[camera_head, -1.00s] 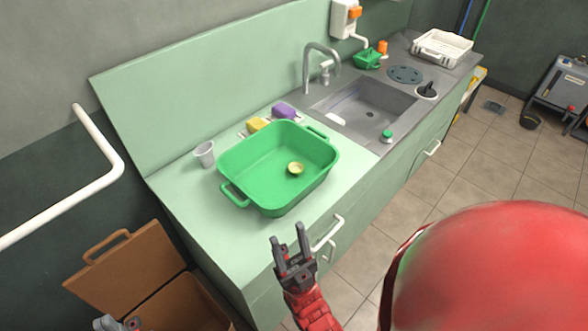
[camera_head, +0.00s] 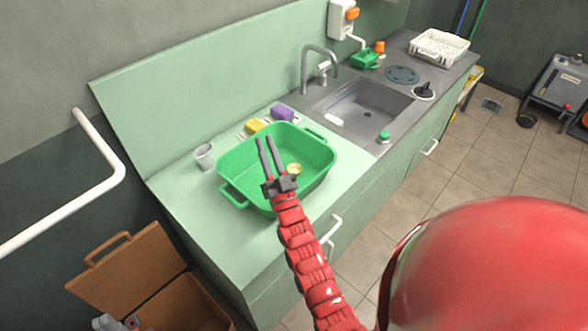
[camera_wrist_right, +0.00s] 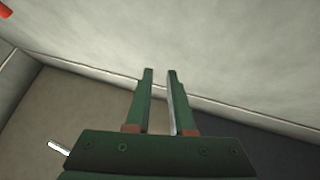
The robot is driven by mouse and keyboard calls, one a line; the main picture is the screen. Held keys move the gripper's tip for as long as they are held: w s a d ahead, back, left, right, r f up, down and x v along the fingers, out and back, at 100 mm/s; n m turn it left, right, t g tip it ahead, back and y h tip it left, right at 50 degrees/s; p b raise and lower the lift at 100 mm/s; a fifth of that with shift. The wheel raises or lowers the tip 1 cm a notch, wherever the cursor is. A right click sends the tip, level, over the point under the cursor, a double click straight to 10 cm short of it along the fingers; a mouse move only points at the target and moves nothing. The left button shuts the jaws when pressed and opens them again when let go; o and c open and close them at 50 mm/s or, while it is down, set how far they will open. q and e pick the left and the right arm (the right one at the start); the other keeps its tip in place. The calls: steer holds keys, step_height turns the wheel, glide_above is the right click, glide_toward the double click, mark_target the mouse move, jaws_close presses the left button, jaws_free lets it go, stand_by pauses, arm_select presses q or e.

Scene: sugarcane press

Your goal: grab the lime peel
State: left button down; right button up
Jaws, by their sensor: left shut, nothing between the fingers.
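The lime peel (camera_head: 295,168), a small yellow-green round piece, lies in the green tub (camera_head: 318,136) on the pale green counter. My left gripper (camera_head: 264,141) reaches over the tub in the head view. Its fingers lie left of the peel, shut with nothing between them; a narrow gap shows. I cannot tell how high above the tub floor they are. My right gripper (camera_wrist_right: 160,72) shows in the right wrist view. Its two fingers stand apart with a narrow empty gap, facing pale grey surfaces. I cannot pick it out in the head view.
A white cup (camera_head: 204,157) stands left of the tub. A yellow block (camera_head: 256,126) and a purple block (camera_head: 282,112) lie behind it. A sink (camera_head: 365,107) with a tap (camera_head: 307,68) is to the right. A brown box (camera_head: 125,265) stands below left.

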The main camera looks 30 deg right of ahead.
steer(key=w+d+f+m+g+p, duration=0.2)
steer(key=w+d+f+m+g, duration=0.3)
steer(key=w+d+g, duration=0.45)
steer(key=s+d+f+m+g+y+p, duration=0.1)
steer(key=s+d+f+m+g+y, duration=0.3)
steer(key=s+g, duration=0.6)
steer(key=n+h+b, duration=0.2)
steer(key=b, duration=0.5)
glide_toward(300, 171)
steer(key=f, duration=0.2)
steer(key=shift+w+a+f, duration=0.25)
steer(key=shift+w, duration=0.1)
steer(key=shift+w+d+f, duration=0.1)
steer(key=shift+w+f, duration=0.15)
steer(key=shift+f, duration=0.1)
steer(key=shift+w+d+f+p, duration=0.1)
steer(key=shift+w+f+p, duration=0.15)
steer(key=shift+f+p, duration=0.35)
steer(key=x, duration=0.1)
steer(key=p+x, duration=0.1)
steer(key=shift+w+d+f+p, duration=0.15)
steer(key=shift+w+d+p, duration=0.1)
steer(key=shift+p, duration=0.05)
steer(key=shift+x, duration=0.75)
